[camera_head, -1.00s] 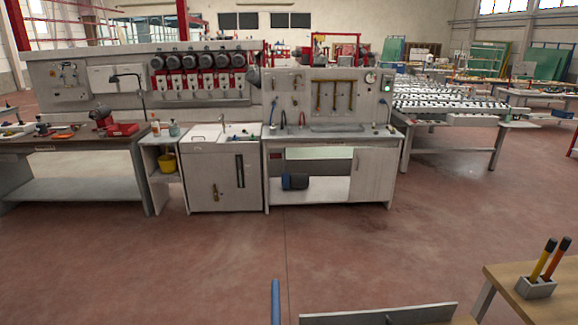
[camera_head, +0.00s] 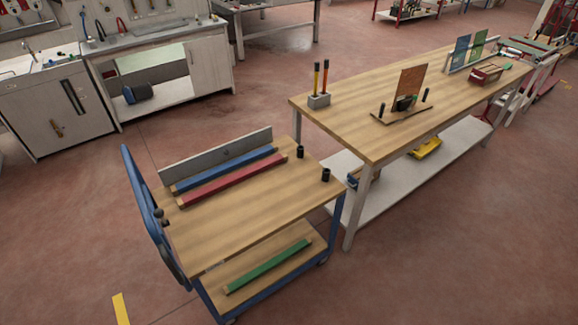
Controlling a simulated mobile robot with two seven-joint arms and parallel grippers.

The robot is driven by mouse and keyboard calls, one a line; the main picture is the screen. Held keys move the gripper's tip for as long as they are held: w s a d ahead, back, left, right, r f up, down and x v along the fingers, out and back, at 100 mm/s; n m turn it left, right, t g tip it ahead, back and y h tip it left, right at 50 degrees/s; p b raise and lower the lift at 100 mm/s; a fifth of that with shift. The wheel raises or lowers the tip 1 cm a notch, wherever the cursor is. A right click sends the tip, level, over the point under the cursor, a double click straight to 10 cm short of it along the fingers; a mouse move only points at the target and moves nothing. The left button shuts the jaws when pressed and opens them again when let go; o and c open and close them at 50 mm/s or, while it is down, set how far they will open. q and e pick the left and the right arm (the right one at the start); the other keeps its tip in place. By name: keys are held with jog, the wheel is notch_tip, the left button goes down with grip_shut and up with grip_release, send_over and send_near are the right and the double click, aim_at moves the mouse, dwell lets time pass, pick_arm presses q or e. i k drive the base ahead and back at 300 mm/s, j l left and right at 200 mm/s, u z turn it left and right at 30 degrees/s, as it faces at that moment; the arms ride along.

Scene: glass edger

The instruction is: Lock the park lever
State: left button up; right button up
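A wooden-topped cart (camera_head: 250,215) with a blue frame stands in the lower middle. Its blue upright end handle (camera_head: 140,190) rises at the left end. Small dark knobs (camera_head: 160,216) sit beside this handle at the cart's left edge; I cannot tell whether they belong to the park lever or what position it is in. No lever is clearly seen elsewhere. Neither of my grippers is in view.
The cart carries a blue bar (camera_head: 228,168), a red bar (camera_head: 225,182) and black posts (camera_head: 326,175); a green bar (camera_head: 268,267) lies on its lower shelf. A long workbench (camera_head: 440,90) stands close at right. Red floor is open at left.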

aim_at(158, 213)
jog(key=i+j+u, duration=0.25)
jog(key=j, duration=0.25)
jog(key=i+j+u, duration=0.25)
jog(key=j, duration=0.2)
jog(key=i, duration=0.05)
